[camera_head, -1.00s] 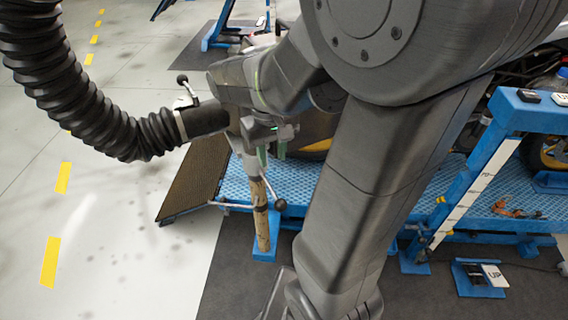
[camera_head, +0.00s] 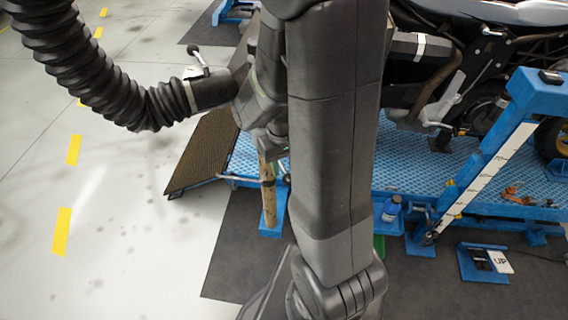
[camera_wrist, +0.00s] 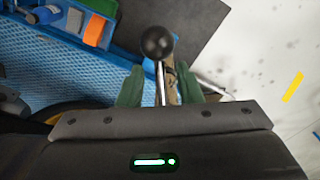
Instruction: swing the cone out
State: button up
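The dark cone-like nozzle (camera_head: 212,92) is at the end of the black ribbed hose (camera_head: 80,65), left of my arm in the head view. A clamp with a ball-ended lever (camera_head: 196,56) sits on it. Its right end is hidden behind my arm. A tan post (camera_head: 269,195) stands below it. My gripper (camera_wrist: 159,88) has two green fingers standing apart. A silver rod with a black ball knob (camera_wrist: 157,42) shows between them in the wrist view, with something brown behind. I see no clear grip. In the head view my arm mostly hides the gripper.
A blue platform (camera_head: 400,170) with a motorcycle (camera_head: 440,90) lies right of my arm. A blue frame (camera_head: 500,140) with a white scale stands at right. A blue bottle (camera_head: 391,209) is near the platform's front edge. Open floor (camera_head: 130,230) lies to the left.

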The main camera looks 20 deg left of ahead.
grip_shut()
jog(key=shift+s, duration=0.1)
jog(key=s+a+m, duration=0.1)
jog(key=a+m, duration=1.5)
jog(key=a, duration=0.2)
jog(key=shift+a+m, duration=0.25)
jog(key=shift+m, duration=0.05)
dwell(0.4)
